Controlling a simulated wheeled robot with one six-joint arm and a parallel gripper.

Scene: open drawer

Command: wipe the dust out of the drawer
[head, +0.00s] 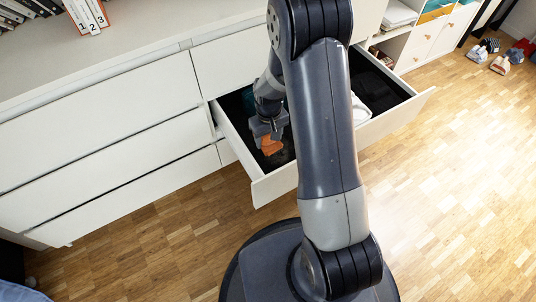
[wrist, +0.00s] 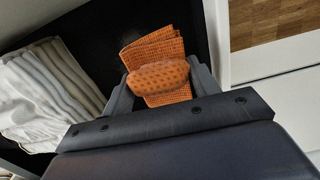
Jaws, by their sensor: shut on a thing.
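An open white drawer (head: 281,184) with a dark bottom sticks out of the white cabinet. My gripper (head: 268,142) is low inside its left part, seen from the head. It is shut on an orange waffle-weave cloth (head: 271,146). In the wrist view the cloth (wrist: 155,45) is folded and bunched between the two fingers of my gripper (wrist: 158,82), and its far end spreads over the dark drawer bottom. I cannot tell how firmly the cloth touches the bottom. Dust is not clear to see in either view.
A stack of folded white cloths (wrist: 48,95) lies in the drawer, left of my gripper in the wrist view. In the head view my arm hides the drawer's middle. The drawer's wall (wrist: 218,40) is close on the right in the wrist view. Wooden floor (head: 470,170) is free in front.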

